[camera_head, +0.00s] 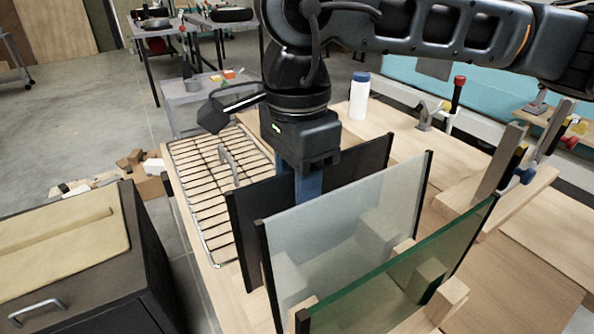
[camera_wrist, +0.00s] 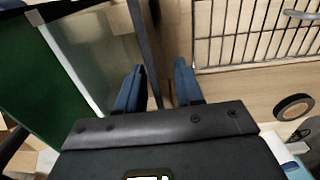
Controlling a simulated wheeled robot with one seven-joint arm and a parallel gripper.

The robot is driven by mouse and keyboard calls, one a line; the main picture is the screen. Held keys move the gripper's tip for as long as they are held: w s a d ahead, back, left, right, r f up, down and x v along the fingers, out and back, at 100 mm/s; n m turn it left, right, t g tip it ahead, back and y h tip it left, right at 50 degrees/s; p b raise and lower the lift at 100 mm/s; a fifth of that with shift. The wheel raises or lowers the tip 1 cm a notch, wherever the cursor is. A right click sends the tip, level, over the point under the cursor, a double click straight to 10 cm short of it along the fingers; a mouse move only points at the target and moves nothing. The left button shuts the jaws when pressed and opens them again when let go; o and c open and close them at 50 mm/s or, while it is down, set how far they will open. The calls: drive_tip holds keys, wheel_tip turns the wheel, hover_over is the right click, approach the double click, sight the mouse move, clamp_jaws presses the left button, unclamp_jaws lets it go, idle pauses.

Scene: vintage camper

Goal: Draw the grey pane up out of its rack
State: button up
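The grey pane (camera_head: 352,166), dark and smoky, stands upright on edge in the wooden rack (camera_head: 404,247), rearmost of three panes. My gripper (camera_head: 308,188) points down over its top edge, near the middle of its length. In the wrist view, the pane's thin dark edge (camera_wrist: 147,45) runs between the two blue fingers of my gripper (camera_wrist: 158,78), nearer the left finger. The fingers are apart, with a clear gap on the right side. The lower part of the pane is hidden behind the frosted pane.
A frosted pane (camera_head: 345,235) and a green pane (camera_head: 410,270) stand close in front; they also show at left in the wrist view. A wire grid (camera_head: 215,180) lies behind on the bench. A white bottle with a blue cap (camera_head: 359,98) and clamps (camera_head: 456,95) stand farther right.

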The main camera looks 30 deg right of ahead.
clamp_jaws()
idle(0.3)
idle(0.5)
